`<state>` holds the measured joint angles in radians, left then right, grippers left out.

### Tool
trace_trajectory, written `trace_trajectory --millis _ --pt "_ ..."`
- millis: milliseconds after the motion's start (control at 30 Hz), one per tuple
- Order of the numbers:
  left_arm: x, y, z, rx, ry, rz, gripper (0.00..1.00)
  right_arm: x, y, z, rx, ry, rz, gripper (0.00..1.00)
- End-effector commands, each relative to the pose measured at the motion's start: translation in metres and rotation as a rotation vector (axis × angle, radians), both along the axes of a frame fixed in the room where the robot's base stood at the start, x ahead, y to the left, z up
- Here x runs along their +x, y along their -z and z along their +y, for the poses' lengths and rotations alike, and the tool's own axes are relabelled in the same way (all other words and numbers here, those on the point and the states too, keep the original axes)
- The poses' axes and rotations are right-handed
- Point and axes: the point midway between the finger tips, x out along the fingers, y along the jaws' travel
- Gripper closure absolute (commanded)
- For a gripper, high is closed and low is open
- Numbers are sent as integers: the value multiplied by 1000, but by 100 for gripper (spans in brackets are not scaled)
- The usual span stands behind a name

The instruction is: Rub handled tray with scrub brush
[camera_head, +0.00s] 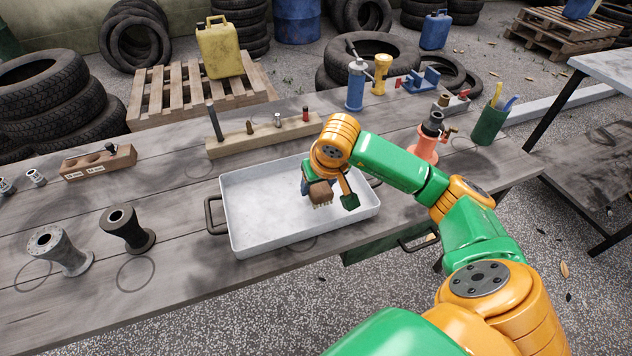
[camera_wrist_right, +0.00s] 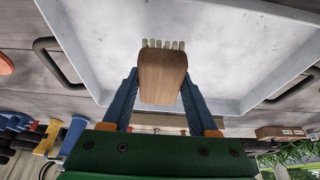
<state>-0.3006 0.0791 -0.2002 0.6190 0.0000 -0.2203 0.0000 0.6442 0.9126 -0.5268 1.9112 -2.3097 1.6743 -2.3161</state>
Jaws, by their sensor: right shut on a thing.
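The handled tray (camera_head: 262,214) is a shallow white-grey metal tray with dark side handles, lying on the wooden workbench. It also fills the upper part of the right wrist view (camera_wrist_right: 225,58). The scrub brush (camera_head: 320,193) has a brown wooden block and pale bristles. My right gripper (camera_wrist_right: 160,92) is shut on the brush block (camera_wrist_right: 162,76), one blue finger on each side. In the head view the brush is over the right half of the tray, bristles toward its floor. I cannot tell whether the bristles touch it. My left gripper is not in view.
A wooden block with upright pegs (camera_head: 265,137) stands behind the tray. An orange jack-like tool (camera_head: 427,140) and a green cup (camera_head: 490,125) stand right. The bench front left is mostly clear.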

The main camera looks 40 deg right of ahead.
Motion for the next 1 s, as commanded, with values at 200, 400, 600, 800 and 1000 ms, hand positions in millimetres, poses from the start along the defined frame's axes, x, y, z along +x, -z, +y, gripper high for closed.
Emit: trace_trajectory --millis 200,400,600,800,1000 --pt "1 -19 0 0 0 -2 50 -2 -24 -4 -1 8 -2 93" --pt "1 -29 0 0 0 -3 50 -4 -39 -6 -1 13 -1 93" --pt "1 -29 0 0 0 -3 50 -4 -39 -6 -1 14 0 93" --pt "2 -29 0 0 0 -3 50 -4 -39 -6 0 14 -1 93" --pt "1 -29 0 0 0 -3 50 -4 -39 -6 0 14 -1 93"
